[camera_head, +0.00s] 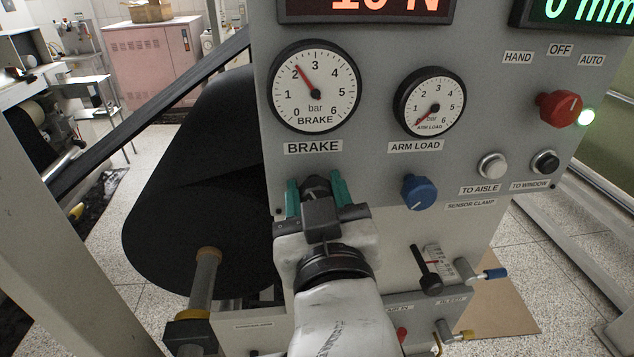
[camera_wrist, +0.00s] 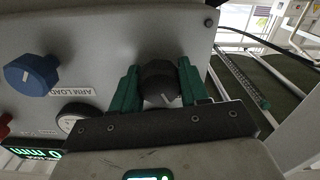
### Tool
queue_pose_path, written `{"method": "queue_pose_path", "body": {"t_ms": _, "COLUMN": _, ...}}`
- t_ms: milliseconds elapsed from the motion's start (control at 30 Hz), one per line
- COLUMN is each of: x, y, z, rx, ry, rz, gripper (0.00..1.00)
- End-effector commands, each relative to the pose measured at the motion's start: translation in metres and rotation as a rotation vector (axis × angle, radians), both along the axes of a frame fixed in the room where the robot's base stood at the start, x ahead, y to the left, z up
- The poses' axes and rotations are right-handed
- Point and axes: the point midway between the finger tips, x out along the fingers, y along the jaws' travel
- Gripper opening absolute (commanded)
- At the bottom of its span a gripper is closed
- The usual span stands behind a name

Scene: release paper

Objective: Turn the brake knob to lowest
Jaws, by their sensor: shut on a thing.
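The black brake knob (camera_head: 316,187) is on the grey panel below the BRAKE label (camera_head: 313,147). My gripper (camera_head: 316,196) has its green fingers on either side of it, shut on the knob. In the wrist view the knob (camera_wrist: 160,82) sits between both green fingers (camera_wrist: 160,88), with a white pointer mark on its face. The BRAKE gauge (camera_head: 315,88) above has its needle a little past 2 bar. A red-lit display (camera_head: 365,8) at the top is partly cut off and appears to read 10 N.
The blue ARM LOAD knob (camera_head: 419,191) is right of my gripper, under the ARM LOAD gauge (camera_head: 430,102). A red selector (camera_head: 559,108) and two push buttons sit further right. A large black roll (camera_head: 195,190) is to the left. A lever (camera_head: 428,272) is at lower right.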

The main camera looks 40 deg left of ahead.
Motion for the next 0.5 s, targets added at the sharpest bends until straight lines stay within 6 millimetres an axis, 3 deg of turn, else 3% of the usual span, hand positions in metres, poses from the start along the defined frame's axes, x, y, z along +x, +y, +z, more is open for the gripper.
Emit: {"method": "queue_pose_path", "body": {"t_ms": 500, "x": 0.0003, "y": -0.0003, "z": 0.0011, "rx": -0.322, "ry": -0.373, "rz": -0.001, "gripper": 0.14}}
